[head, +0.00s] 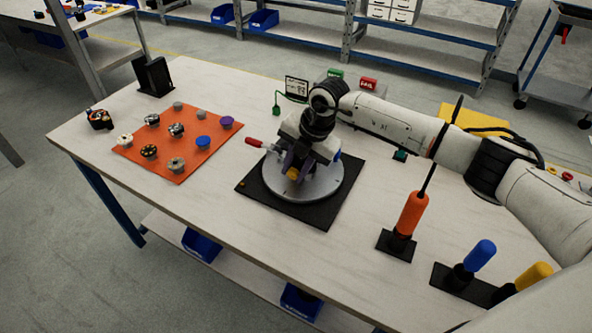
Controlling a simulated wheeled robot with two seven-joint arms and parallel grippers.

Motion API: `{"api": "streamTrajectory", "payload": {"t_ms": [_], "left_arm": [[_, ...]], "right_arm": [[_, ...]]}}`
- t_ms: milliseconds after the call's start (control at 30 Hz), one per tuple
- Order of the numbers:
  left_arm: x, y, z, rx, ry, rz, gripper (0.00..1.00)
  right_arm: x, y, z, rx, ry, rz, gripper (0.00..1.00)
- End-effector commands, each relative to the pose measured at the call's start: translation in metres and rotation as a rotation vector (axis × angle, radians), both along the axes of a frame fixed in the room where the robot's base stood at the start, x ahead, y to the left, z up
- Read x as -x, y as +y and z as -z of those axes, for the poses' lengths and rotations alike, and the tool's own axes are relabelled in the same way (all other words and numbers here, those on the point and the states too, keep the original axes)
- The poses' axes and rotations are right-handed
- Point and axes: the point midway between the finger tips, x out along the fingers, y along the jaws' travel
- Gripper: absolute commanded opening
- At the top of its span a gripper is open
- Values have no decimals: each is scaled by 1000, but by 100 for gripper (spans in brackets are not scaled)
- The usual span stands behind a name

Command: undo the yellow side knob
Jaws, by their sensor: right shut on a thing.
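The yellow side knob (293,174) shows low on the fixture, at the fingertips of my right gripper (293,168). The gripper comes down over the round grey turntable (320,191) and is shut on the knob. The wrist and fingers hide most of the fixture, so how far the knob is turned cannot be seen. A red handle (253,142) sticks out left of the gripper. The turntable sits on a black square base plate (319,216). My left gripper is not in view.
An orange mat (189,166) with several small parts lies to the left. An orange-handled driver (411,214) stands in a black holder at right, near a blue handle (480,255) and a yellow handle (534,275). The table front between is clear.

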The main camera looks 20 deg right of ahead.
Motion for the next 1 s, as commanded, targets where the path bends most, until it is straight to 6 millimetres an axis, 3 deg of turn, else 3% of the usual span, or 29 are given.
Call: {"api": "streamTrajectory", "payload": {"t_ms": [433, 1000], "left_arm": [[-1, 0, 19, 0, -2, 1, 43], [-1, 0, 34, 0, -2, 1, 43]], "right_arm": [[-7, 6, 0, 185, 234, 2, 1], [-8, 6, -2, 255, 324, 1, 1]]}}
